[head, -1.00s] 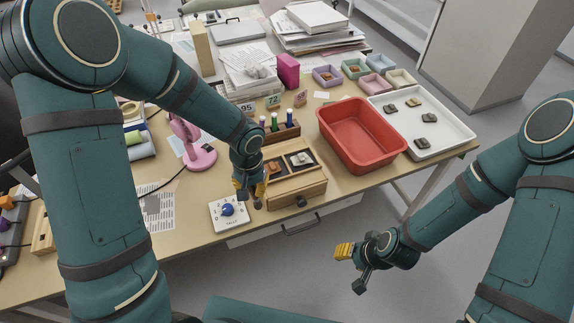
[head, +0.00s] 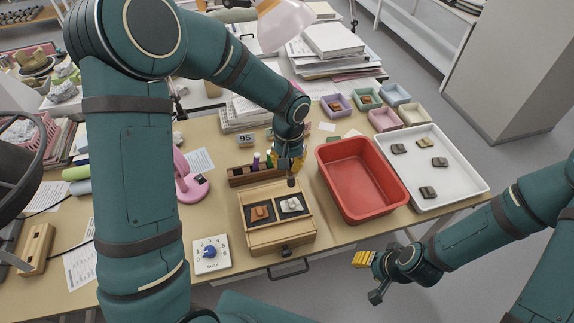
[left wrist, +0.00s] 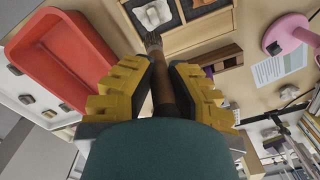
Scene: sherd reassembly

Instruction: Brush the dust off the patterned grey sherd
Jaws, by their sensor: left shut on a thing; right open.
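The patterned grey sherd (head: 291,205) is pale with darker marks. It lies on a dark pad in the right compartment of the wooden box (head: 282,239). In the left wrist view the pale sherd (left wrist: 153,14) is at the top edge. My left gripper (head: 289,162) is shut on a brush (left wrist: 163,88) with a dark brown handle. The brush's bristle end (left wrist: 153,41) points toward the sherd, just behind it; whether they touch I cannot tell. My right gripper (head: 367,277) is open and empty, off the table's front edge.
An orange sherd (head: 260,213) lies in the box's left compartment. A red tub (head: 353,206) stands close right, and a white tray (head: 462,185) with several sherds lies beyond. A tally board (head: 211,267) is front left. A wooden rack (head: 241,178) stands behind the box.

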